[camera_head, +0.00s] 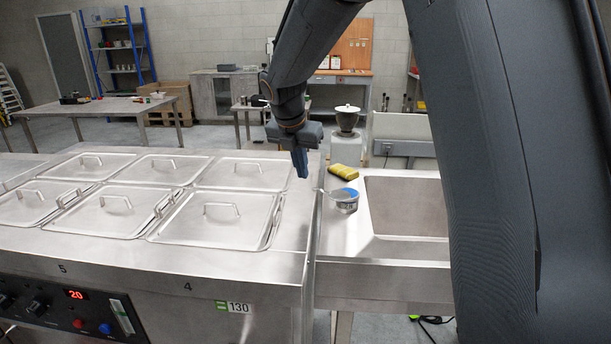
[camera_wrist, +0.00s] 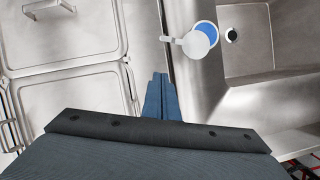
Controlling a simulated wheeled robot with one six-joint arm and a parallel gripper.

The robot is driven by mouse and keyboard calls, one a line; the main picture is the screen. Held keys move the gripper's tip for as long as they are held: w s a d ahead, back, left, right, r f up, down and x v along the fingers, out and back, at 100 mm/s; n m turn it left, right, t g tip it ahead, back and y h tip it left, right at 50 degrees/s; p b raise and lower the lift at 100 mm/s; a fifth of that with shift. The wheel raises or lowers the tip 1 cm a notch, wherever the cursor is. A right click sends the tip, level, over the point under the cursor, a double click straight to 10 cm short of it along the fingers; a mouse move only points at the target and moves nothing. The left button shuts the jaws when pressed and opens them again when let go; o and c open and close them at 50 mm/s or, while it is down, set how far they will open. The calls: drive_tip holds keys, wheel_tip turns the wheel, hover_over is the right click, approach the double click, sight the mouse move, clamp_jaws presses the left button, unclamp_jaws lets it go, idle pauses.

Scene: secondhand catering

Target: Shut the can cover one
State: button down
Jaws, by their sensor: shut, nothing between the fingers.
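A small grey can (camera_head: 346,205) with a printed label stands upright on the steel sink counter, left of the basin. Blue shows at its top. A thin pale flap, seemingly its cover (camera_head: 333,193), sticks out to the left. In the wrist view the round pale cover (camera_wrist: 196,45), with a tab to the left, overlaps part of the blue opening (camera_wrist: 207,29). My gripper (camera_head: 303,174) is shut and empty, above and left of the can. In the wrist view its blue fingertips (camera_wrist: 161,76) are below and left of the cover, apart from it.
A yellow sponge-like block (camera_head: 345,171) lies just behind the can. The sink basin (camera_head: 408,205) is to the right. A steel counter with several lidded pans (camera_head: 236,218) fills the left, with raised handles. A pot (camera_head: 347,119) stands farther back.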

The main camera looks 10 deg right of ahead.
sight(331, 192)
drive_tip(key=p+x, duration=0.1)
drive_tip(key=x, duration=0.7)
drive_tip(key=shift+s+p, duration=0.1)
drive_tip(key=shift+p, duration=0.25)
drive_tip(key=w, duration=0.1)
drive_tip(key=d+p, duration=0.1)
drive_tip(key=w, duration=0.1)
drive_tip(key=shift+w+d+f, duration=0.3)
drive_tip(key=shift+w+d, duration=0.05)
drive_tip(key=shift+w+d+p, duration=0.3)
drive_tip(key=shift+w, duration=0.15)
drive_tip(key=shift+w+d+m, duration=0.2)
drive_tip(key=shift+w+m, duration=0.2)
